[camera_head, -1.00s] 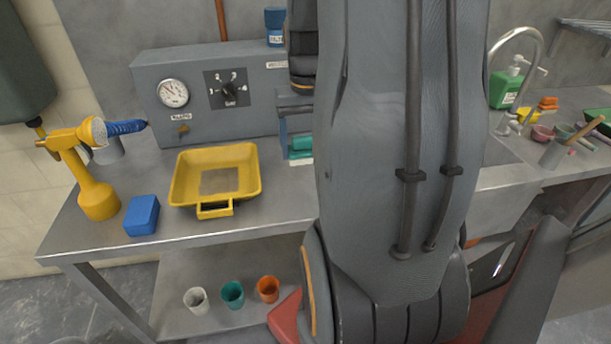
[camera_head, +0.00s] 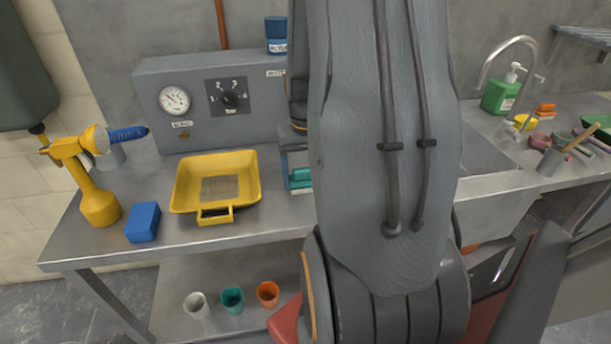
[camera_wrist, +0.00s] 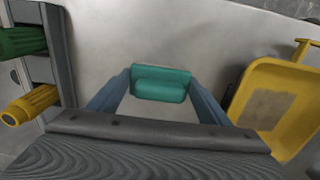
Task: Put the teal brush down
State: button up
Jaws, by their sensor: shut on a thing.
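The teal brush (camera_wrist: 161,85) is held between the two blue-grey fingers of my gripper (camera_wrist: 160,92) in the wrist view. In the head view my gripper (camera_head: 296,160) shows left of my arm, with the teal brush (camera_head: 301,176) at its lower end. A pale strip shows under the brush, close over the grey metal bench (camera_head: 270,215). I cannot tell whether the brush touches the bench. My arm hides what lies right of and behind it.
A yellow tray (camera_head: 216,188) stands left of my gripper, with a blue block (camera_head: 142,222) beyond it. A grey box with a gauge (camera_head: 211,100) stands behind. Green (camera_wrist: 22,41) and yellow (camera_wrist: 30,104) ribbed parts are at the wrist view's left. Bare bench lies around the brush.

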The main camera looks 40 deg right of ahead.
aim_at(305, 170)
jog(key=o, duration=1.1)
jog(key=shift+f, duration=0.1)
notch_tip(305, 170, up, 12)
jog(key=shift+f+b, duration=0.25)
jog(key=shift+b, duration=0.55)
jog(key=shift+r, duration=0.4)
jog(key=a+f+n, duration=0.2)
jog(key=a, duration=0.6)
jog(key=s+a+f+n, duration=0.1)
jog(key=a+f+n, duration=0.1)
jog(key=a, duration=0.6)
jog(key=s+a+f+n, duration=0.1)
jog(key=a+f, duration=0.3)
jog(key=a, duration=0.4)
jog(key=shift+s+a+n+t, duration=0.15)
jog(key=shift+s+n+t, duration=0.1)
jog(key=shift+n+t, duration=0.25)
